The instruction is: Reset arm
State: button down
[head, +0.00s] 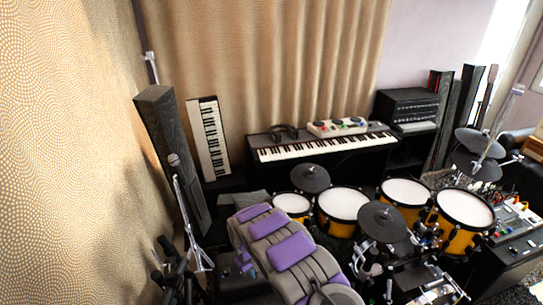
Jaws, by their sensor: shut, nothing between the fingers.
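In the head view I cannot make out my gripper or its fingers. The task names no object to handle.
A drum kit with a yellow-sided drum (464,222) and a black cymbal pad (382,222) fills the lower right. A keyboard (320,144) stands behind it. A tall black speaker (172,150) and a microphone stand (188,215) are at left. A mixer (515,220) sits at far right.

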jog(key=s+d+r+m+h, duration=0.1)
jog(key=d+r, duration=0.4)
jog(key=r, duration=0.2)
jog(key=d+r+m, duration=0.1)
jog(key=d+r, duration=0.4)
jog(key=r, duration=0.2)
jog(key=s+d+r+m, duration=0.2)
jog(key=s+d+r, duration=0.25)
jog(key=r, duration=0.25)
jog(key=s+d+r+m, duration=0.1)
jog(key=s+d+r, duration=0.3)
jog(key=s+r, duration=0.3)
jog(key=s+r+m, duration=0.1)
jog(key=s+r, duration=0.2)
jog(key=s, duration=0.6)
jog(key=s+d+r+m+g+y, duration=0.1)
jog(key=s+r, duration=0.3)
jog(key=s, duration=0.6)
jog(key=s+d+r+g+y, duration=0.1)
jog(key=s+r, duration=0.2)
jog(key=s, duration=0.7)
jog(key=shift+s+d+r+m, duration=0.2)
jog(key=shift+d+m, duration=0.05)
jog(key=shift+m, duration=0.15)
